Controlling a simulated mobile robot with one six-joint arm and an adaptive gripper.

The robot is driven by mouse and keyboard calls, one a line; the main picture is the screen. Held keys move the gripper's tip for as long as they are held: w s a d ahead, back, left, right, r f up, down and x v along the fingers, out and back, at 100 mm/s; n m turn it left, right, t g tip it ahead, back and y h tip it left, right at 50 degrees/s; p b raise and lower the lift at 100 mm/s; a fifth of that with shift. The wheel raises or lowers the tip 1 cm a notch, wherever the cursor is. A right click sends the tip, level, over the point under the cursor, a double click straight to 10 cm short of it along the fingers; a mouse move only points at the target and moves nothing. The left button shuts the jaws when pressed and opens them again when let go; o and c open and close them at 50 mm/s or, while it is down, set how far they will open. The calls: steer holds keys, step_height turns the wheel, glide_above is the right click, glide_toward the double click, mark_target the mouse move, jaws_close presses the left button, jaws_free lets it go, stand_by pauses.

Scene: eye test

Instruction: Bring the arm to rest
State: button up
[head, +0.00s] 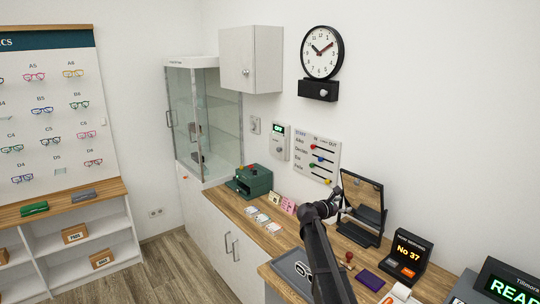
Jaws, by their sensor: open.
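My dark arm rises from the bottom of the head view, over the wooden counter (228,198). At its upper end is my gripper (337,203), small and dark, in front of the left edge of a black-framed tabletop mirror (362,198). My gripper is open, and I see nothing held in it. Its fingers are hard to make out against the dark arm. I cannot tell how far it is from the mirror.
A grey tray (292,268) lies left of my arm, partly hidden by it. A red-handled stamp (348,258), a purple pad (370,280) and a "No 37" display (407,255) stand to the right. A green box (253,181) and several cards lie further back.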

steer(key=s+f+m+g+y, duration=0.3)
steer(key=s+f+m, duration=0.45)
steer(key=s, duration=0.45)
steer(key=s+a+f+m+g+y, duration=0.2)
steer(key=s+a+f+m+y, duration=0.2)
steer(key=s+a+m, duration=0.3)
steer(key=s+a+f+m+g+y, duration=0.3)
steer(key=s+a+m+y, duration=0.3)
steer(key=s, duration=1.1)
steer(key=shift+s+a+f+m+g+y, duration=0.3)
steer(key=shift+s+a+f+m+y, duration=0.1)
steer(key=shift+a+f, duration=0.3)
steer(key=shift+w+r, duration=0.1)
steer(key=shift+c, duration=0.9)
